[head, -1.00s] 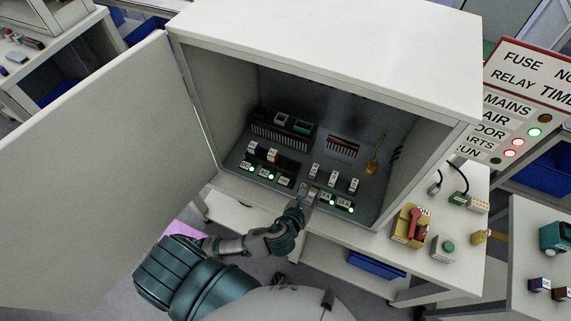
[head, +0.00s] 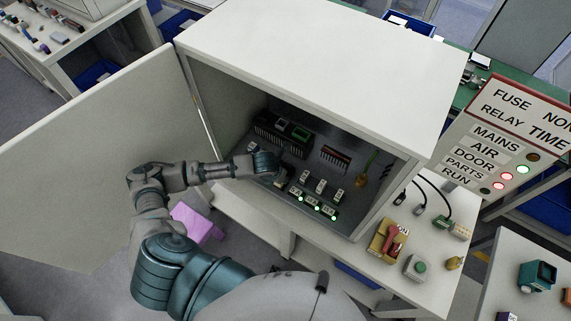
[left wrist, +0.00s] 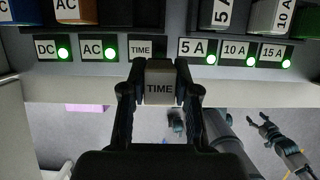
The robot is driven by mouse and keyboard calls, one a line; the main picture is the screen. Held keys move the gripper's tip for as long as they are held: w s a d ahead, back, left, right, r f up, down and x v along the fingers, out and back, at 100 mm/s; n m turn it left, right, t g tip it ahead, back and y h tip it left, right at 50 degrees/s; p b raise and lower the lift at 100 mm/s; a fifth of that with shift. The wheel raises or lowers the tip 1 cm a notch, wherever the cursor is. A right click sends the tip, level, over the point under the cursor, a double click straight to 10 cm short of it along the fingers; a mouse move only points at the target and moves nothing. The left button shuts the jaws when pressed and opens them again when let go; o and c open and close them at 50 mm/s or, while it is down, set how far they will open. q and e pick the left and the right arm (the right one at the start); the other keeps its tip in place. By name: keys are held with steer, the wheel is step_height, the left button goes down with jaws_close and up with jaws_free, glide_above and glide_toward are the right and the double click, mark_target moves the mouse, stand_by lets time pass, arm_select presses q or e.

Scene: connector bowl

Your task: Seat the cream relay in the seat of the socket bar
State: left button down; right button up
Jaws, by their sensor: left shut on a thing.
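The cream relay (left wrist: 160,88), its face marked TIME, is upright between the fingertips of my left gripper (left wrist: 160,78) in the left wrist view. The gripper is shut on its sides. The socket bar (left wrist: 110,49) runs across the top of that view, with labels DC, AC, TIME, 5 A, 10 A and 15 A. A dark empty seat (left wrist: 147,13) lies above the TIME label; the relay is apart from it, almost in line below. In the head view my left gripper (head: 276,175) hides part of the bar. My right gripper (left wrist: 266,129) appears open and empty at lower right.
Other relays stand in the bar on both sides, including one marked AC (left wrist: 75,10) and one marked 5 A (left wrist: 215,14). Lamps by their labels glow green. The cabinet (head: 300,60) has side walls and a roof around the bar; its door (head: 100,160) stands open at left.

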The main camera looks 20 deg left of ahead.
arm_select(q)
steer(key=w, duration=0.8)
steer(key=shift+a+f+p, duration=0.3)
steer(key=shift+f, duration=0.05)
step_height(320, 180, down, 3)
steer(key=shift+a, duration=0.1)
steer(key=shift+a+f, duration=0.1)
steer(key=shift+f, duration=0.2)
steer(key=c, duration=0.9)
jaws_free()
steer(key=shift+o, duration=0.2)
steer(key=shift+s+r, duration=0.15)
steer(key=shift+r, duration=0.4)
steer(key=v, duration=1.1)
